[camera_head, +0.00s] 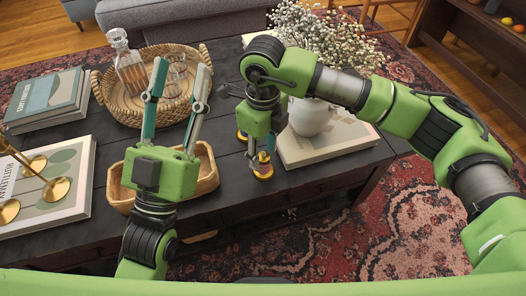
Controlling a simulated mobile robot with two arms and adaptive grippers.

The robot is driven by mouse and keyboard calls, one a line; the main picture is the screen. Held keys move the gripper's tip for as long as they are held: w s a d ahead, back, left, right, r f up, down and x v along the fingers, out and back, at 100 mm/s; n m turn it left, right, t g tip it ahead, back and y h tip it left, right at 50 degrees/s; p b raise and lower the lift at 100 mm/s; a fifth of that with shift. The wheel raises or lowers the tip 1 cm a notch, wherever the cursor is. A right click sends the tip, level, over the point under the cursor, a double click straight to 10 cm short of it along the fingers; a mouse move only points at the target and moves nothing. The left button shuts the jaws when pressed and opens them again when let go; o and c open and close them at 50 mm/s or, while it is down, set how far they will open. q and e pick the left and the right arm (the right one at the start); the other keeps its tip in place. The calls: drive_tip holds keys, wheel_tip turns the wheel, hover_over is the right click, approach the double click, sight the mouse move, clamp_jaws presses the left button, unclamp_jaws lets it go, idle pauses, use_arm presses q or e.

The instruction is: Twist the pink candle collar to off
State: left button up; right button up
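The small pink candle (263,158) stands upright on a gold base near the front edge of the dark table. Its collar is too small and too covered to read its setting. My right gripper (261,148) points down over this candle, with its fingers close around or beside its top; I cannot tell whether they touch it or how far they are closed. A second small candle with a yellow base (242,137) stands just behind and to the left. My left gripper (181,67) is open and empty, its fingers spread and pointing away over the table.
A wooden tray (208,182) lies beneath my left gripper. A woven tray (104,92) holds a decanter (130,70) and glasses. A white flower vase (309,118) stands on a book (330,143) right of the candles. Books and gold candlesticks (55,188) occupy the left.

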use_arm(q)
drive_tip(key=shift+s+r, duration=0.1)
drive_tip(key=shift+r, duration=0.05)
use_arm(e)
drive_tip(key=shift+f, duration=0.1)
drive_tip(key=c, duration=1.1)
drive_tip(key=shift+c, duration=0.2)
